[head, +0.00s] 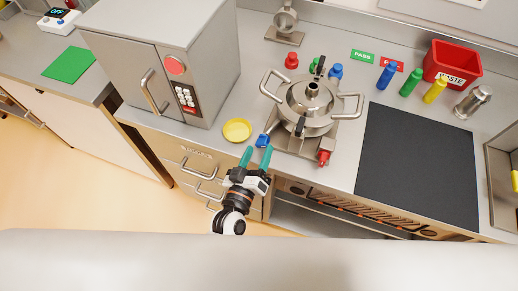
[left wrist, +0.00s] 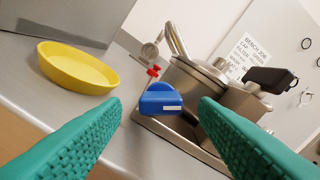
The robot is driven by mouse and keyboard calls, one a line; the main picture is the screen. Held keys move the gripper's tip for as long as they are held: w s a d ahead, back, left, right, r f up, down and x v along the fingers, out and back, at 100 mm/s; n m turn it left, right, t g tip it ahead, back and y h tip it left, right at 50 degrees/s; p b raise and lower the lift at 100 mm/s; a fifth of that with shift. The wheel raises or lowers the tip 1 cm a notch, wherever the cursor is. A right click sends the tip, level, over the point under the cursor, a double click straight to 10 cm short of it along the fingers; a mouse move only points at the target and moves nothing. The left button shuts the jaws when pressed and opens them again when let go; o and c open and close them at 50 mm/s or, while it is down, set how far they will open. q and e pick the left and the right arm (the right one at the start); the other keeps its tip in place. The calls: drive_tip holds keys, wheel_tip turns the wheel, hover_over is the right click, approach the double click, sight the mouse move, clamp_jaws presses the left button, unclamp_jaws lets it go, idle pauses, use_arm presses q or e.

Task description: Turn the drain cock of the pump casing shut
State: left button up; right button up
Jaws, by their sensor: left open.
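The pump casing (head: 298,122) is a round steel body with loop handles and dark clamps, on a steel base plate on the counter. A blue handle (head: 262,140) with a pale label sits low at its left front, and a red one (head: 323,157) at its right front. I cannot tell from markings which is the drain cock. My left gripper (head: 257,154) is open, its teal fingers just in front of the blue handle. In the left wrist view the blue handle (left wrist: 160,98) shows between the fingers (left wrist: 158,122), apart from both. My right gripper is out of view.
A yellow dish (head: 237,130) lies left of the blue handle, near the grey cabinet (head: 166,60). Several small coloured caps stand behind the casing. A dark mat (head: 418,165) lies to the right, with bottles and a red waste bin (head: 452,66) behind it.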

use_arm(q)
drive_tip(key=b+v, duration=0.1)
drive_tip(key=v, duration=0.9)
drive_tip(key=shift+s+b, duration=0.25)
drive_tip(key=shift+b, duration=0.05)
drive_tip(key=shift+r, duration=0.1)
drive_tip(key=shift+c, duration=0.4)
